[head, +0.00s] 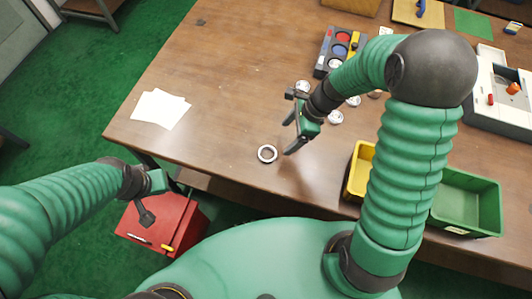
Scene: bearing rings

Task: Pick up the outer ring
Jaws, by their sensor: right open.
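A ring (267,154), pale with a dark inner edge, lies flat on the brown wooden table near its front edge. It looks like the outer ring. My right gripper (288,138) is above the table, just right of and slightly beyond the ring. Its dark fingers are apart, pointing down and left, with nothing between them. It does not appear to touch the ring. My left gripper (148,205) hangs off the table's front edge at the left, above a red box; its jaw gap is not clear.
Several small metal parts (335,118) lie behind my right gripper. A yellow bin (358,172) and a green bin (470,200) stand at the front right. White papers (160,108) lie at the left. A tray with coloured parts (340,47) is at the back. Table left of the ring is clear.

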